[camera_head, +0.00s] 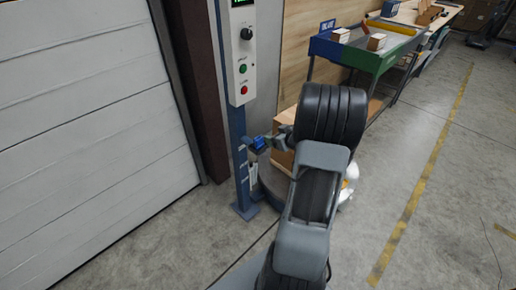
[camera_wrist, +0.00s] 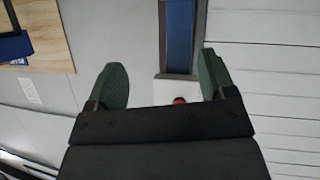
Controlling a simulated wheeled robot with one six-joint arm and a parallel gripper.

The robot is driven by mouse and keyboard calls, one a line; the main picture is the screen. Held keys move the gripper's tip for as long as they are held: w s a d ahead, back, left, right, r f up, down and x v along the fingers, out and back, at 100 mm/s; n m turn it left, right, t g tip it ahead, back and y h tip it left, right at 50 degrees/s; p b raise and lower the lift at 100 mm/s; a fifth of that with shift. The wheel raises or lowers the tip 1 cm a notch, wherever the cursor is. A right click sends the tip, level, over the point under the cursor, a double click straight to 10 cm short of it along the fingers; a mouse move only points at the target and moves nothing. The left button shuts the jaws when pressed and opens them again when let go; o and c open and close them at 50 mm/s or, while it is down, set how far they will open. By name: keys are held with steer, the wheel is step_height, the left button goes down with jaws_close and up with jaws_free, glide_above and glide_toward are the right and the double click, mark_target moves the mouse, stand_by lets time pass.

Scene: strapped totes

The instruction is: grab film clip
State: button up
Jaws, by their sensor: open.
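My gripper (camera_wrist: 162,66) is open, its two green fingers spread apart with nothing visibly held between them. In the head view my gripper (camera_head: 273,140) is at the left end of my arm, close to the blue mast (camera_head: 240,150). A small blue piece (camera_head: 258,144) shows at the mast by the fingertips. I cannot tell whether it is the film clip or whether the fingers touch it. In the wrist view the mast (camera_wrist: 180,35) and part of a white control box with a red button (camera_wrist: 180,100) show beyond the fingers.
The control box (camera_head: 241,60) is on the mast above my gripper. A dark round base (camera_head: 270,183) and cardboard boxes are partly hidden by my arm. A white shutter door (camera_head: 90,130) is left; a workbench (camera_head: 345,52) stands behind.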

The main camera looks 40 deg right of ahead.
steer(key=y, duration=0.2)
glide_toward(260, 139)
steer(key=shift+t+y, duration=0.3)
steer(key=shift+t, duration=0.1)
steer(key=w+f, duration=0.1)
steer(key=w, duration=0.1)
steer(key=w+f+b, duration=0.1)
steer(key=f, duration=0.1)
steer(key=shift+w+a, duration=0.25)
steer(key=shift+w, duration=0.15)
steer(key=shift+b+x, duration=0.3)
steer(key=shift+x, duration=3)
steer(key=shift+r, duration=0.15)
steer(key=c, duration=1)
steer(key=shift+d+r, duration=0.1)
